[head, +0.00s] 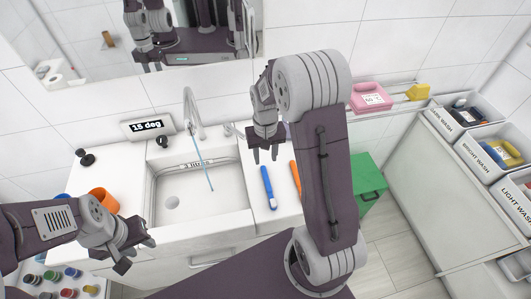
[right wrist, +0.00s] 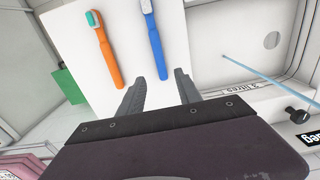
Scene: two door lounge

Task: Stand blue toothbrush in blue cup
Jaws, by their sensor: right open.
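The blue toothbrush (head: 269,187) lies on the white counter right of the sink. It also shows in the right wrist view (right wrist: 153,38), head at the top. My right gripper (head: 265,158) is open and empty above the counter, near one end of this toothbrush. In the right wrist view, the handle end lies between the open fingertips (right wrist: 158,88); I see no contact. A small blue thing (head: 62,197) at the left, partly hidden by my left arm, may be the blue cup. My left gripper (head: 137,257) is open and empty in front of the sink.
An orange toothbrush (head: 296,177) lies right of the blue one. An orange cup (head: 104,199) stands left of the sink (head: 200,207). A tap (head: 192,110) rises behind it. A green box (head: 368,180) and laundry bins (head: 490,155) are at the right.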

